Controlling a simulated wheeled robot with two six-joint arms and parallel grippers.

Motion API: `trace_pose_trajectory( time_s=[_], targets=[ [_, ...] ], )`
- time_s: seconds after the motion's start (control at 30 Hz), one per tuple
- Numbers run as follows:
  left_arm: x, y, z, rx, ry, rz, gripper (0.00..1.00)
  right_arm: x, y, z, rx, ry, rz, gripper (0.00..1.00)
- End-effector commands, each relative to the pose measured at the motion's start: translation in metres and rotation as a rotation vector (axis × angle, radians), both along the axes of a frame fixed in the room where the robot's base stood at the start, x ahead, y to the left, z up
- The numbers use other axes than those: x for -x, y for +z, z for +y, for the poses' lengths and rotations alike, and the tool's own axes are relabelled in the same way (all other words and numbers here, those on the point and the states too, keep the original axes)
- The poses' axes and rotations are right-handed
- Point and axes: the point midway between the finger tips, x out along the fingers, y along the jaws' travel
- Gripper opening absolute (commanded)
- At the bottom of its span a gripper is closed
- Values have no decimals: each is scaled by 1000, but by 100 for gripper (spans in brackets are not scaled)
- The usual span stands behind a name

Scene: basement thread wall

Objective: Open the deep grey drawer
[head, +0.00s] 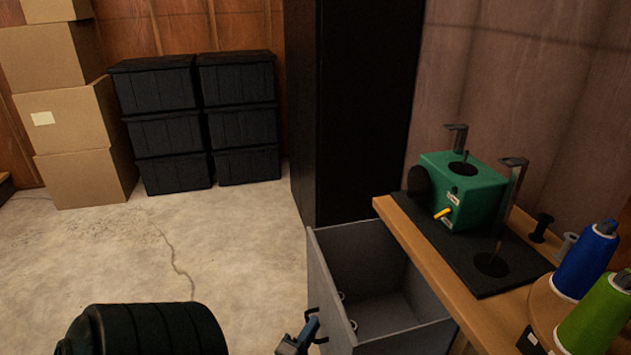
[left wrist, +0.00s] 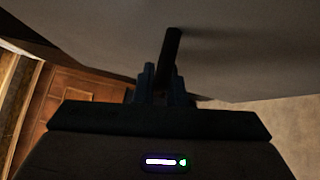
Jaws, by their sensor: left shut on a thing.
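The deep grey drawer (head: 373,244) stands pulled out from under the wooden workbench in the head view, its open top showing a mostly empty inside. Its front panel also fills the upper part of the left wrist view (left wrist: 255,55). A dark bar handle (left wrist: 171,48) sticks out from that panel. My left gripper (head: 312,325) is at the outer face of the front panel, at the handle. In the left wrist view its fingers (left wrist: 160,85) are shut around the handle. My right gripper is not in view.
The workbench (head: 440,268) holds a green machine (head: 478,198), a blue thread cone (head: 583,262) and a green cone (head: 597,318). A tall black cabinet (head: 365,100) stands behind the drawer. Black bins (head: 165,133) and cardboard boxes (head: 75,120) line the back.

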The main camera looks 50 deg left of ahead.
Motion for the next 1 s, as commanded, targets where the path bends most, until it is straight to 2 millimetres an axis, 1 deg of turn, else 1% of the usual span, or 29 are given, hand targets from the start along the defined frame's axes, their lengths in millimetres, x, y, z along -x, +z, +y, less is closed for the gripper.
trace_pose_trajectory(
  time_s=[0.17, 0.2, 0.23, 0.27, 0.5, 0.6, 0.67, 0.77, 1.0],
  targets=[
    [1, -1, 0, 1, 1, 3, 0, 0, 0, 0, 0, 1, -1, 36],
    [1, -1, 0, 1, 1, 3, 13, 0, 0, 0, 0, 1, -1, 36],
    [0, -1, 0, 1, 1, 3, 19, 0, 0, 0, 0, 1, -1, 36],
    [0, -1, 0, 1, 1, 3, 20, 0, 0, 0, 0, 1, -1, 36],
    [0, -1, 0, 1, 0, 2, 20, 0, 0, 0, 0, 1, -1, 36],
    [4, -2, -2, 1, 1, 2, 20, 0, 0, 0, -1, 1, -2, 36],
    [10, -3, -5, 2, 0, 2, 20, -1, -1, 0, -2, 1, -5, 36],
    [26, -6, -11, 1, 0, 6, 20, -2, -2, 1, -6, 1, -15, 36],
    [71, -13, -30, 3, 2, 6, 20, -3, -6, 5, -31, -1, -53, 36]
  ],
)
